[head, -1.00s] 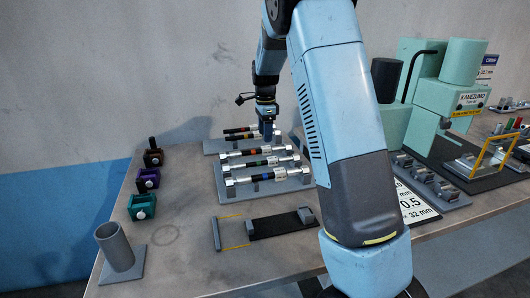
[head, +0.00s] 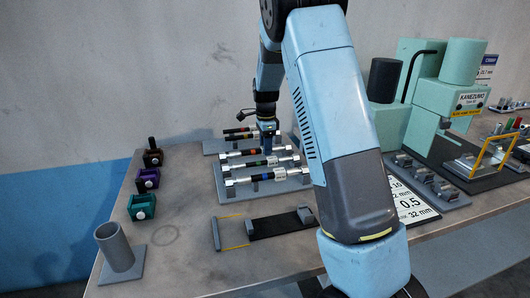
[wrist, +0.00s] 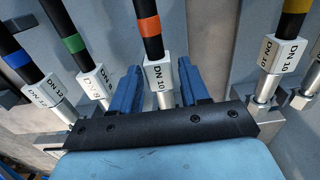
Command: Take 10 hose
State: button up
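In the wrist view a black hose with an orange-red band (wrist: 148,22) has a white end labelled DN 10 (wrist: 159,72). It lies between the two blue fingers of my gripper (wrist: 160,85), which are open with gaps on both sides. Another hose with a yellow-orange band (wrist: 293,12), also labelled DN 10, is at the right. Hoses with a green band (wrist: 74,43) and a blue band (wrist: 17,60) are at the left. In the head view my gripper (head: 267,143) is over the grey hose rack (head: 222,192), at the orange-banded hose (head: 252,152), partly hiding it.
Dark red, purple and teal blocks (head: 147,180) and a grey tube holder (head: 118,250) stand at the left. A black fixture (head: 275,224) lies in front. A green machine (head: 440,100) stands at the right.

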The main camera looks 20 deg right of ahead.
grip_shut()
dwell(0.4)
